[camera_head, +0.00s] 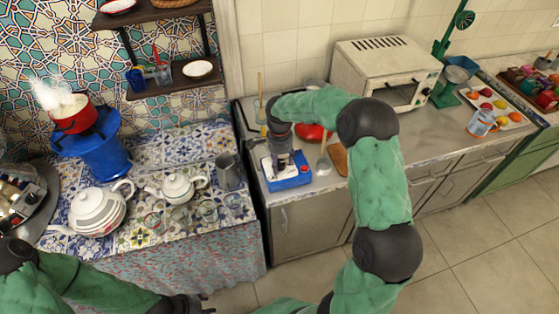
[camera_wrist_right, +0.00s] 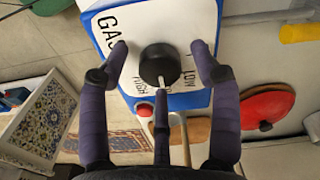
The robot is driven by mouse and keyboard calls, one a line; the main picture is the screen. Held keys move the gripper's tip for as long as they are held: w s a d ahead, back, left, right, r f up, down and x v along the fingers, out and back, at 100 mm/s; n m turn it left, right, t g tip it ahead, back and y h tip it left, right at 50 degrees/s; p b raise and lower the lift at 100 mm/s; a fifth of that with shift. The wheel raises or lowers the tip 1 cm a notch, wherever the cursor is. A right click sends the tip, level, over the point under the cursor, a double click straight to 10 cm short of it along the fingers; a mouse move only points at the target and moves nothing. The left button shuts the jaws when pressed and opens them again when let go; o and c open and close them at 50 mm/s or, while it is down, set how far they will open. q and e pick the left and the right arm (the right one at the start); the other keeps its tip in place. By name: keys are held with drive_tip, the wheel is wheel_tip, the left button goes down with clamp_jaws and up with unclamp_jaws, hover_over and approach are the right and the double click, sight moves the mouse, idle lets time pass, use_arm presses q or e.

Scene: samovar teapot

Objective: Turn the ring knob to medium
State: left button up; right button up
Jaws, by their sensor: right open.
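The gas control box (camera_head: 289,183) has a blue body and a white top and lies on the counter. Its white face (camera_wrist_right: 125,25) fills the upper middle of the right wrist view. Its black round knob (camera_wrist_right: 158,63) has a white pointer mark directed down in that view, towards the middle finger. "GAS" and "LOW" show; other lettering is partly hidden by the fingers. My right gripper (camera_head: 281,152) is above the box. In the wrist view its open fingers (camera_wrist_right: 159,52) stand on both sides of the knob, apart from it. My left gripper (camera_head: 192,303) is at the bottom edge, partly seen.
A red button (camera_wrist_right: 144,110) sits on the box. A red lid (camera_head: 308,132), a ladle (camera_head: 324,164) and a wooden board (camera_head: 338,158) lie close by. The tiled table holds a teapot (camera_head: 98,210) and glasses. A white oven (camera_head: 388,75) stands behind right.

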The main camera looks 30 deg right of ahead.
sight(280, 163)
wheel_tip(280, 163, up, 12)
idle(0.6)
